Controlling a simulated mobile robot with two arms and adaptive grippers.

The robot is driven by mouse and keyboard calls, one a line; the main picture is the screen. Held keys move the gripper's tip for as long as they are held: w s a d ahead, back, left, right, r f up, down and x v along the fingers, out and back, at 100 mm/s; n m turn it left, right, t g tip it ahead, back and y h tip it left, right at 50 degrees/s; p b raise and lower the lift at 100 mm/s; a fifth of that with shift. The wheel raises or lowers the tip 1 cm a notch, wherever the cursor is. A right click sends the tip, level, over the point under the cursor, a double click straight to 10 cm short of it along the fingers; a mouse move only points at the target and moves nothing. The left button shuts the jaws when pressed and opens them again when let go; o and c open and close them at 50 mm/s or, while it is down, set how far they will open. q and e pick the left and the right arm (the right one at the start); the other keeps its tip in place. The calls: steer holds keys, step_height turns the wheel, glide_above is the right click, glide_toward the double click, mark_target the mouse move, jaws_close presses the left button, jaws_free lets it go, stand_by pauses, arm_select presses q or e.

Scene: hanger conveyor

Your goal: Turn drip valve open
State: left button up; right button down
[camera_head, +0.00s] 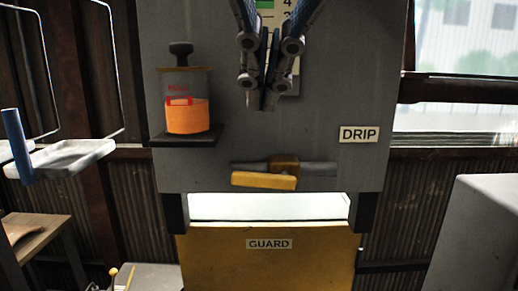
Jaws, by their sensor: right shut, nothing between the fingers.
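The drip valve (285,162) is a brass body on a short grey horizontal pipe, low on the grey panel. Its yellow lever (263,180) points left and lies almost along the pipe, slightly tilted. A white "DRIP" label (359,134) is up and right of the valve. My right gripper (262,104) comes in from the top, pointing down, with its fingers together and empty. In the picture it is above the valve, apart from it. My left gripper is not in view.
A clear reservoir with orange liquid (188,116) stands on a dark shelf (186,138) left of the gripper. A yellow guard (268,265) is below the panel. A hanging white tray (74,156) is at the left and a grey box (475,235) at the right.

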steer(key=p, duration=0.1)
glide_above(249, 175)
steer(key=s+d, duration=0.1)
step_height(249, 175, down, 4)
steer(key=f, duration=0.6)
steer(key=shift+s+a, duration=0.2)
steer(key=shift+a, duration=0.2)
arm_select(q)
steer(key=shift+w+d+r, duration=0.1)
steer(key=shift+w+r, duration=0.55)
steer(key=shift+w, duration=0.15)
